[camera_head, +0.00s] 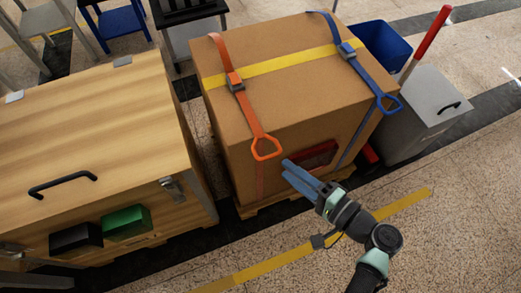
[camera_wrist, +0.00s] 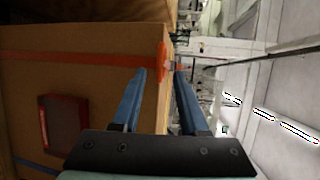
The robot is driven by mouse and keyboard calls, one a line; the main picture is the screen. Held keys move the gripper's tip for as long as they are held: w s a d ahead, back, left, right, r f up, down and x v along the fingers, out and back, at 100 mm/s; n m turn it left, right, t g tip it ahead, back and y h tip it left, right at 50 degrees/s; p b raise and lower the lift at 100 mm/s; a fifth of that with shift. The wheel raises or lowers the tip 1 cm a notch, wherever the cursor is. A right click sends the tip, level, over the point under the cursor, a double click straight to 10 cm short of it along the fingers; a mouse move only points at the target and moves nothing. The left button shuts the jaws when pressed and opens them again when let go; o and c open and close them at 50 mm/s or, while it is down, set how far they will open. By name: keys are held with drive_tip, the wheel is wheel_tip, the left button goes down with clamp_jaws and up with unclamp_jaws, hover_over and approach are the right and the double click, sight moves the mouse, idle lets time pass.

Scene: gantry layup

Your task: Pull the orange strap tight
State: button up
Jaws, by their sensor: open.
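My gripper (camera_head: 287,169) is open and empty in front of the box, just right of and below the handle. In the wrist view, the orange strap (camera_wrist: 80,58) crosses the box face, and the handle (camera_wrist: 163,56) shows at the gap between the fingertips (camera_wrist: 160,72). I cannot tell whether a finger touches it.
A blue strap (camera_head: 372,70) with a loop handle lies on the box's right side, and a yellow band (camera_head: 268,66) crosses the top. A wooden crate (camera_head: 90,130) stands left. A grey bin (camera_head: 425,110) and blue bin (camera_head: 380,42) stand right. The front floor is open.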

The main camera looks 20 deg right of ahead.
sight(268, 156)
drive_tip(key=b+x, duration=0.1)
drive_tip(key=x, duration=0.9)
drive_tip(key=shift+w+b, duration=0.25)
drive_tip(key=shift+b, duration=0.1)
drive_tip(key=shift+f, duration=0.15)
clamp_jaws()
drive_tip(key=shift+a, duration=0.1)
idle(0.6)
